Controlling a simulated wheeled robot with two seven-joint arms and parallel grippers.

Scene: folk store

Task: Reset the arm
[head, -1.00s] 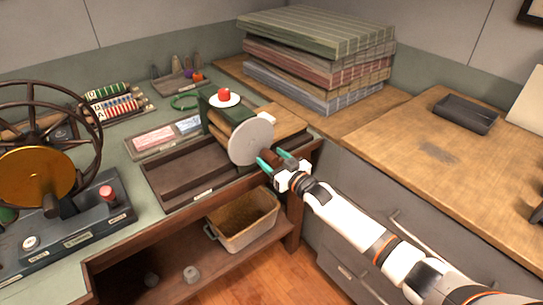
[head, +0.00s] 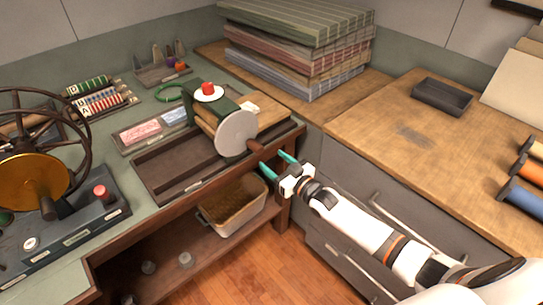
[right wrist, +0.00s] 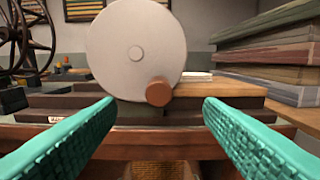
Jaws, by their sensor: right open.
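My right gripper (head: 275,166) is open and empty, its two teal fingers apart. In the head view it is in front of a pale round disc (head: 237,133) with a brown knob (head: 255,146) on a green device (head: 202,118). In the right wrist view the fingers (right wrist: 160,125) point toward the disc (right wrist: 137,45), and the brown knob (right wrist: 159,91) shows between and beyond them, apart from both. My left gripper is not in view.
A bench holds a spoked wheel machine (head: 45,165) at left and a dark wooden tray (head: 160,181). A metal bin (head: 238,213) sits on the shelf below. Stacked folded cloths (head: 300,30) stand behind.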

